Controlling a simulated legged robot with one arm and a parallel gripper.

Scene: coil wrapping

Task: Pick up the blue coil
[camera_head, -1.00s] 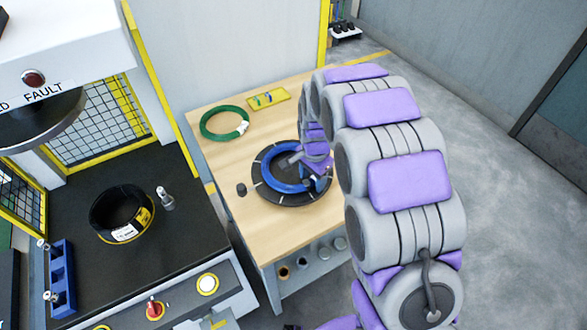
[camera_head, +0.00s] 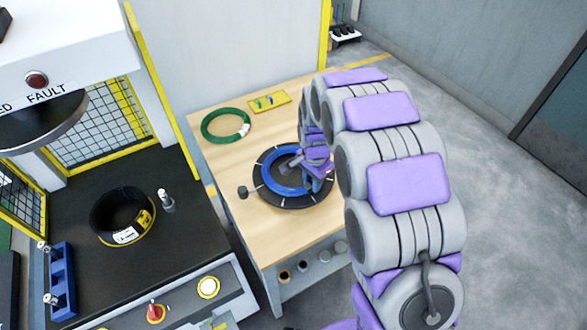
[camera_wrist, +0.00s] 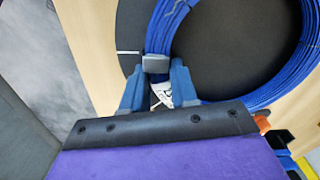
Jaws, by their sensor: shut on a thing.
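The blue coil (camera_head: 270,181) is over the round black turntable (camera_head: 262,197) on the wooden table. A white tag (camera_wrist: 162,94) shows between the fingers. I cannot tell whether the coil touches the turntable or is slightly above it.
A green coil (camera_head: 205,126) and a yellow tray (camera_head: 278,97) lie on the table behind. A small dark knob (camera_head: 243,192) is left of the turntable. A machine with a black-and-yellow coil (camera_head: 148,222) on its dark top stands at left. Open floor lies right.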

